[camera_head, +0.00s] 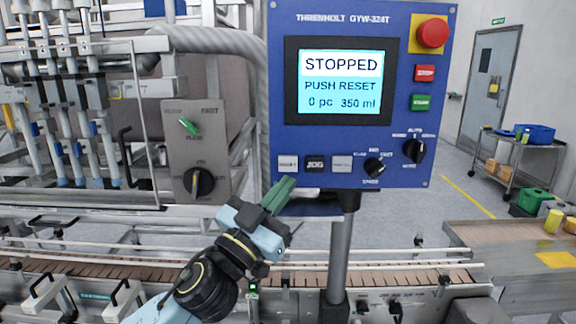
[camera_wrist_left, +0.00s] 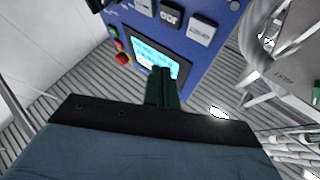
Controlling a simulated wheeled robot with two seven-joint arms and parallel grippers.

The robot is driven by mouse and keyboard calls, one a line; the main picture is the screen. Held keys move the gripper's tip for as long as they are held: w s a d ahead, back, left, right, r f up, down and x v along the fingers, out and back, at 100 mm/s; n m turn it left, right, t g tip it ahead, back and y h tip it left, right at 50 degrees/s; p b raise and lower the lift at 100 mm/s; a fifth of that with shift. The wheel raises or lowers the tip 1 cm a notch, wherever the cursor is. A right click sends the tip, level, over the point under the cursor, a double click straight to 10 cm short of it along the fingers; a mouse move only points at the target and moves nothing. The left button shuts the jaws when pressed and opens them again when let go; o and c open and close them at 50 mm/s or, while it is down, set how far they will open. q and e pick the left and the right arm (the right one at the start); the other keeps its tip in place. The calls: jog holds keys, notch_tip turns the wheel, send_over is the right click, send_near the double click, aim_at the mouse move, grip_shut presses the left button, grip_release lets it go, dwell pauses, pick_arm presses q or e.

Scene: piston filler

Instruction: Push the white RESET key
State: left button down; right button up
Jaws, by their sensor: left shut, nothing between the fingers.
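The blue panel (camera_head: 270,120) carries a row of three keys below its screen (camera_head: 340,80), which reads STOPPED, PUSH RESET. A white key (camera_head: 288,163) is at the left, the black JOG key (camera_head: 315,164) in the middle, another white key (camera_head: 341,165) at the right. The white keys' small lettering is hard to read; the left one looks like RESET. My left gripper (camera_head: 287,183), with dark green fingers, is shut and empty just below the left key in the picture. In the left wrist view the fingertips (camera_wrist_left: 162,72) overlap the screen, apart from the left key (camera_wrist_left: 201,32).
Black knobs (camera_head: 375,167), a green button (camera_head: 421,102), a red STOP button (camera_head: 425,73) and a red emergency stop (camera_head: 433,33) share the panel. A grey knob box (camera_head: 198,150) stands to its left.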

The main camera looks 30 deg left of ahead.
aim_at(294, 160)
pick_arm(q)
jog(key=shift+w+a+b, duration=0.1)
jog(key=shift+w+a, duration=0.45)
jog(key=shift+w, duration=0.35)
jog(key=shift+w+a+b, duration=0.15)
jog(key=shift+w+a, duration=0.35)
jog(key=shift+w, duration=0.35)
jog(key=shift+w+a+b, duration=0.1)
jog(key=shift+w+a, duration=0.45)
jog(key=shift+w, duration=0.35)
jog(key=shift+a, duration=0.1)
jog(key=shift+w+a, duration=0.15)
jog(key=shift+w, duration=0.2)
jog(key=shift+w+a, duration=0.2)
jog(key=shift+w, duration=0.15)
dwell(0.5)
jog(key=shift+s, duration=0.1)
jog(key=shift+s+d, duration=0.45)
jog(key=shift+s, duration=0.15)
